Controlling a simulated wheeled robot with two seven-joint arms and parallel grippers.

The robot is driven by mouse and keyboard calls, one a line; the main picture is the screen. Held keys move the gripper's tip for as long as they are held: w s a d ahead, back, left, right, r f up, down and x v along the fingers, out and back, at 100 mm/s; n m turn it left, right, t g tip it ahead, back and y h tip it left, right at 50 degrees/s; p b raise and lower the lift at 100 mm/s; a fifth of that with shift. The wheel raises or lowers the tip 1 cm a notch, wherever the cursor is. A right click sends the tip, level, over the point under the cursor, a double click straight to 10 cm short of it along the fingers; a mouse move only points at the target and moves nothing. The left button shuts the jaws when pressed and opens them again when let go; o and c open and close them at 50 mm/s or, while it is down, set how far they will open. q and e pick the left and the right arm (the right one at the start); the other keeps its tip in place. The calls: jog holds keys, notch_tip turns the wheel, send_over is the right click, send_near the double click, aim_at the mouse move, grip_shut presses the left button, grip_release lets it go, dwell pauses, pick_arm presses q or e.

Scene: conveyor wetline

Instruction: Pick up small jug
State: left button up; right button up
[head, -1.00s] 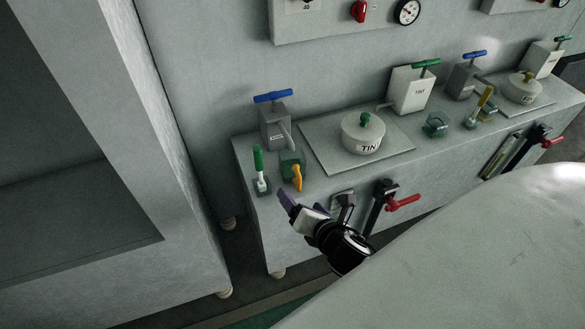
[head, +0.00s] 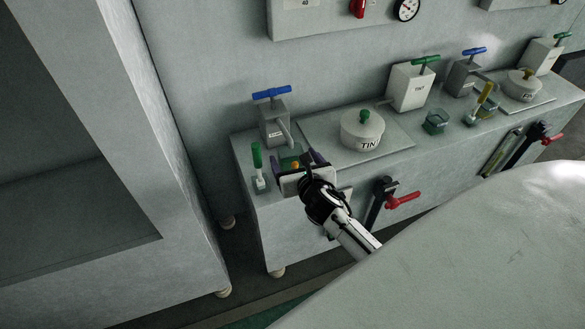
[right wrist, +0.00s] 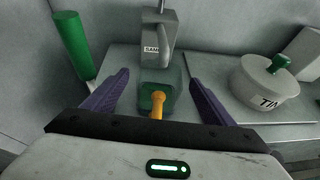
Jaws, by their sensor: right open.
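The small jug (head: 289,161) is a green see-through vessel with an orange handle, on the counter in front of the left dispenser. In the right wrist view the jug (right wrist: 152,92) stands between the fingers, its orange handle toward me. My right gripper (head: 297,158) is open, its purple fingers (right wrist: 160,80) apart on either side of the jug with a gap at each side. Its palm hides part of the jug in the head view. My left gripper is not in view.
A dispenser with a blue handle (head: 274,122) stands behind the jug. A green-handled tool (head: 258,167) is close on its left. A white lidded TIN pot (head: 361,130) sits on a plate to the right. A red-handled valve (head: 402,199) is on the counter front.

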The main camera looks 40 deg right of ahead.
jog(key=shift+x, duration=1.05)
jog(key=c, duration=1.3)
jog(key=shift+o, duration=0.2)
jog(key=shift+r, duration=0.15)
jog(key=shift+r, duration=0.25)
jog(key=s+a, duration=0.3)
jog(key=s, duration=0.5)
jog(key=s+a, duration=0.3)
jog(key=s, duration=0.5)
jog(key=shift+s, duration=0.4)
